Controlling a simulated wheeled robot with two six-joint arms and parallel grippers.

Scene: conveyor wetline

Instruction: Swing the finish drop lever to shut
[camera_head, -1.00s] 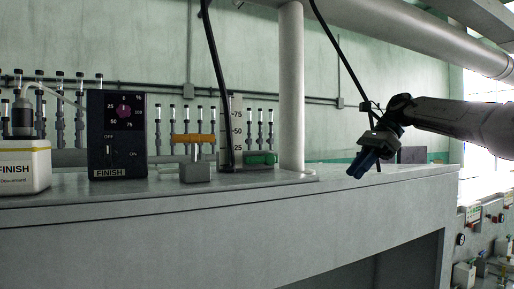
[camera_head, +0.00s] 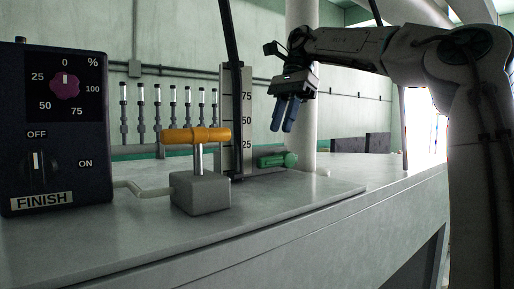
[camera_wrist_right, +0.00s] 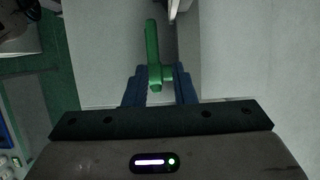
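A green-handled lever (camera_head: 277,160) lies level at the foot of the white scale column, in front of the white post. It also shows in the right wrist view (camera_wrist_right: 153,50), seen from above. An orange-handled lever (camera_head: 195,135) stands on a grey block to its left, its bar level on a metal stem. No label shows on either lever. My right gripper (camera_head: 286,114) hangs above the green lever with its blue fingers down. In the right wrist view (camera_wrist_right: 160,88) the fingers are apart, with the green lever seen between them; contact cannot be told. My left gripper is not in view.
A dark FINISH control box (camera_head: 56,130) with a pink dial and an OFF/ON switch stands at the left. The scale column (camera_head: 246,110) and a black hose (camera_head: 232,60) rise beside the green lever. The counter front (camera_head: 280,235) is clear.

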